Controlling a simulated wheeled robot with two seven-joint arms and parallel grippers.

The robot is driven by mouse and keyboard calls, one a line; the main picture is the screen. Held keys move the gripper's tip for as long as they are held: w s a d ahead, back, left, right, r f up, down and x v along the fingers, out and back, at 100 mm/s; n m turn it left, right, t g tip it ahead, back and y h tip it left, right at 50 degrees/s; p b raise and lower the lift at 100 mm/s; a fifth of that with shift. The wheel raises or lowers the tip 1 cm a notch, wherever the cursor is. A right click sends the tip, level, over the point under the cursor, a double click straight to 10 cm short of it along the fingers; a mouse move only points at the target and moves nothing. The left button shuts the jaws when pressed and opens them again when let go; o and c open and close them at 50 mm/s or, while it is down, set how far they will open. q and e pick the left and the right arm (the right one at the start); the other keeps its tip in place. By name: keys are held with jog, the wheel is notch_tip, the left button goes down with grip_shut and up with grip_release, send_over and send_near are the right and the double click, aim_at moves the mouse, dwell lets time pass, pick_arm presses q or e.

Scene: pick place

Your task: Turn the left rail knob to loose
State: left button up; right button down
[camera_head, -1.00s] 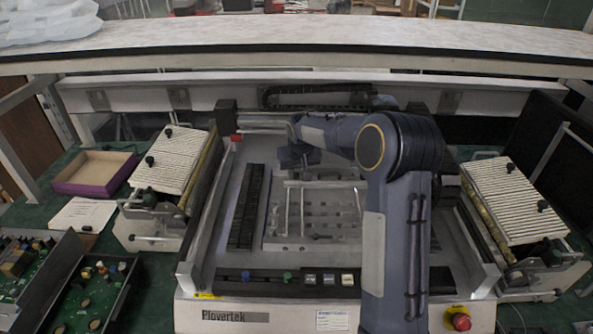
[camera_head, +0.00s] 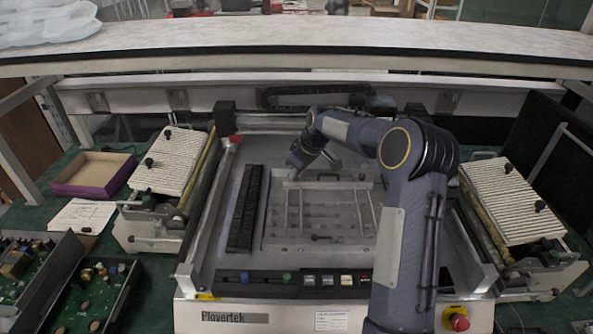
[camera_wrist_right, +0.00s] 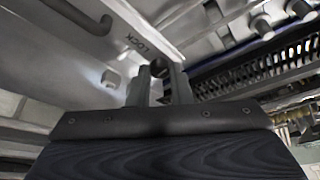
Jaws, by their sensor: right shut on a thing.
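My right arm reaches over the machine, and its gripper (camera_head: 291,171) is low at the upper left corner of the inner fixture (camera_head: 268,225) in the head view. In the right wrist view the two fingers (camera_wrist_right: 160,82) are closed around a small dark knob (camera_wrist_right: 160,67), which I take as the left rail knob. The word LOCK is on the pale metal just left of the fingers. In the head view the knob is hidden by the gripper. I cannot read the knob's turn angle. My left gripper is not in view.
The pale machine frame (camera_head: 235,316) surrounds the fixture, with a black slotted strip (camera_head: 245,208) on its left. A red stop button (camera_head: 459,322) is at the front right. Ribbed feeder units (camera_head: 168,160) stand on both sides. A shelf (camera_head: 300,37) crosses behind.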

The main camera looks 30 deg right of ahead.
jog(key=n, duration=0.2)
jog(key=n+y+p, duration=0.1)
jog(key=shift+w+d+r+n+g, duration=0.1)
jog(key=shift+d+n+g, duration=0.05)
jog(key=shift+n+g, duration=0.25)
jog(key=n+g+y+p, duration=0.1)
jog(key=n, duration=0.2)
jog(key=shift+w+d+n+p, duration=0.1)
jog(key=shift+w+n+p, duration=0.05)
jog(key=shift+n+p, duration=0.2)
jog(key=n+g+p, duration=0.1)
jog(key=n+p, duration=0.1)
jog(key=n, duration=0.1)
jog(key=shift+w+n+y, duration=0.1)
jog(key=shift+n+y, duration=0.15)
jog(key=shift+y, duration=0.05)
jog(key=n+g+p, duration=0.1)
jog(key=n+p, duration=0.1)
jog(key=n+g+p, duration=0.1)
jog(key=n, duration=0.1)
jog(key=shift+w+n+p, duration=0.2)
jog(key=shift+n+p, duration=0.2)
jog(key=c, duration=1.3)
grip_release()
